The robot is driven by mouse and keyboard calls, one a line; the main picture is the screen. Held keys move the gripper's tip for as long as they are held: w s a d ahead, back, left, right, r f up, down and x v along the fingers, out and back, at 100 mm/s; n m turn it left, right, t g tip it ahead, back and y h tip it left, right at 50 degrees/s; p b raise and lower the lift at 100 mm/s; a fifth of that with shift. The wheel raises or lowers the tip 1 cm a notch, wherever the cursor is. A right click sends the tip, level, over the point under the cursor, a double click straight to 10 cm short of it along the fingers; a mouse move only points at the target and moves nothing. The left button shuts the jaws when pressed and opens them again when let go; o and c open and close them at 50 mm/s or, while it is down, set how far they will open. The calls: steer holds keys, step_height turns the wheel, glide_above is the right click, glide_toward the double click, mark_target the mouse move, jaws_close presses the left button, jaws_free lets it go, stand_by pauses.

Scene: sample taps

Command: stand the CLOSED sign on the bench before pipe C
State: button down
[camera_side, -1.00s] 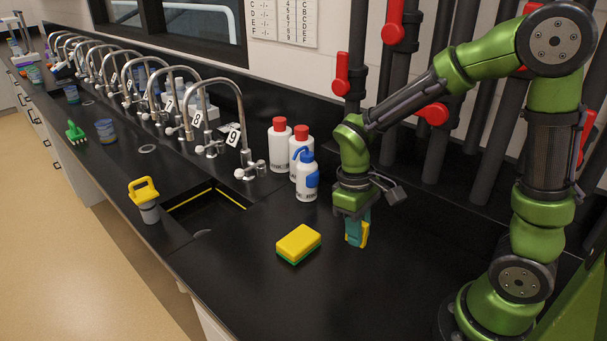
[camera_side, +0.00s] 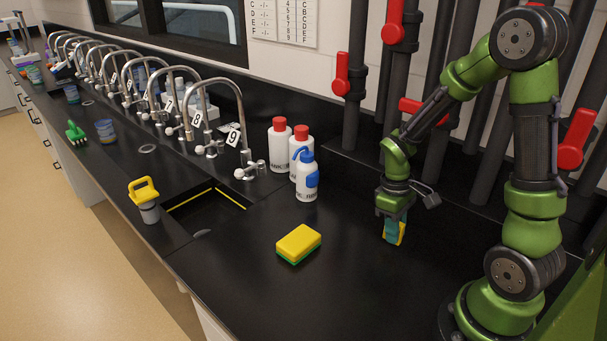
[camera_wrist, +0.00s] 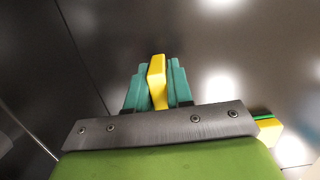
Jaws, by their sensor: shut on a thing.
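My gripper (camera_side: 392,224) is low over the right part of the bench. Its teal fingers are shut on a yellow piece, which I take to be the sign (camera_side: 402,235). In the wrist view the yellow sign (camera_wrist: 157,82) sits upright between the two teal fingers (camera_wrist: 156,72); no lettering shows. Whether its lower edge touches the black bench (camera_side: 350,280) I cannot tell. Dark pipes (camera_side: 351,125) with red handles stand along the back wall, behind the gripper. No letters on the pipes are readable, so I cannot tell which is pipe C.
A yellow and green sponge (camera_side: 298,243) lies left of my gripper. White bottles with red caps (camera_side: 279,145) and a blue-topped wash bottle (camera_side: 306,178) stand behind it. A sink (camera_side: 207,213) and several taps are further left. Bench around the gripper is clear.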

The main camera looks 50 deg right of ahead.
steer(key=shift+f, duration=1.2)
steer(key=c, duration=1)
jaws_free()
steer(key=shift+f, duration=0.1)
steer(key=r, duration=0.4)
steer(key=w+r, duration=0.1)
steer(key=r, duration=0.6)
steer(key=shift+w+r, duration=0.3)
steer(key=shift+w, duration=0.1)
steer(key=shift+a+r, duration=0.1)
steer(key=shift+r, duration=0.25)
steer(key=s+a+r+m+t, duration=0.1)
steer(key=a+r+t, duration=0.2)
steer(key=a, duration=0.1)
steer(key=s+a+r+m+t+y, duration=0.1)
steer(key=a+r+t, duration=0.2)
steer(key=a+r, duration=0.1)
steer(key=s+a+r+m+t+y, duration=0.1)
steer(key=a+r+m+t, duration=0.1)
steer(key=a+r+t, duration=0.1)
steer(key=shift+a+r, duration=0.3)
steer(key=shift+a, duration=0.25)
steer(key=shift+a+r, duration=0.3)
steer(key=shift+a, duration=0.2)
